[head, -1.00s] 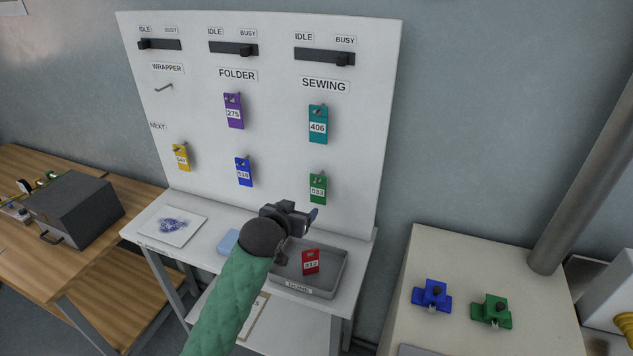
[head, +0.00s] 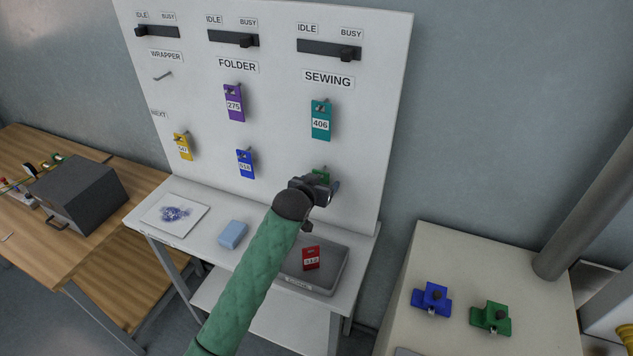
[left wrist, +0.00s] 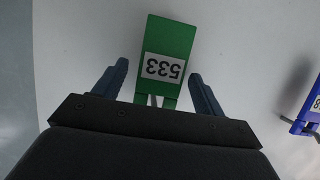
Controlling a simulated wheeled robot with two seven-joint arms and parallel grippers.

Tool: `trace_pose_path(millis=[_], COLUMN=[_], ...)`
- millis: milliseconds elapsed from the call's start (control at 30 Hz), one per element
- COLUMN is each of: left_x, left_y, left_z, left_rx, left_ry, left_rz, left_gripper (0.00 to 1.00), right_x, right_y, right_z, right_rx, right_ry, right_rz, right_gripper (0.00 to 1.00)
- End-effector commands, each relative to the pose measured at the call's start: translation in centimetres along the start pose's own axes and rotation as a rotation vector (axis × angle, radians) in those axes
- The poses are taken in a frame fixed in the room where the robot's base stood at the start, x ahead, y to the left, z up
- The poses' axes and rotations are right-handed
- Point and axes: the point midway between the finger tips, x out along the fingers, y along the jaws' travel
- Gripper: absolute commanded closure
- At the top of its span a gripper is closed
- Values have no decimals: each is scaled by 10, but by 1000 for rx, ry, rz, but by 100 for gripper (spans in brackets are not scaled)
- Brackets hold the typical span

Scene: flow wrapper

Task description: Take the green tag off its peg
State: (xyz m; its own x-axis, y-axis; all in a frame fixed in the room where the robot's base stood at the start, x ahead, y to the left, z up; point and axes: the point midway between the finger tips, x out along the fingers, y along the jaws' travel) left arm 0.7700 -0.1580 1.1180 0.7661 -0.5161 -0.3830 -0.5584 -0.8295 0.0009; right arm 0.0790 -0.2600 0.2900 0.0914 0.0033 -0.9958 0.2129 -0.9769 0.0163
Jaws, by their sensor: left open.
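The green tag (head: 321,175) hangs on its peg in the lower row under SEWING, mostly hidden behind my left gripper (head: 322,188) in the head view. In the left wrist view the green tag (left wrist: 168,62) shows upside down with the number 533, and its peg (left wrist: 154,101) sticks out near the gripper. My left gripper (left wrist: 160,88) is open, with one finger on each side of the tag's peg end. A gap shows between each finger and the tag. I cannot tell how deep the fingers reach. My right gripper is not in view.
A teal tag (head: 321,120) hangs above, and a blue tag (head: 246,163) hangs to the left, also at the right edge of the wrist view (left wrist: 314,106). Below, a grey tray (head: 327,277) holds a red tag (head: 311,258). A blue block (head: 233,235) lies beside it.

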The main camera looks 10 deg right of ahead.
Motion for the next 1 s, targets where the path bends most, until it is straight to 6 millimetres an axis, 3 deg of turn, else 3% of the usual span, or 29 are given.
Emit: trace_pose_path(millis=[367, 600, 1000], left_x=[5, 5, 4], left_y=[0, 0, 0], left_z=[0, 0, -3], left_rx=[1, 0, 1], left_ry=[0, 0, 0], left_rz=[0, 0, 0], left_gripper=[29, 76, 77], right_x=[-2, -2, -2], right_y=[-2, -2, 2], right_z=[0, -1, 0], right_rx=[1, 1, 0], right_ry=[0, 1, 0], right_rz=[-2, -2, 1], right_gripper=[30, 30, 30])
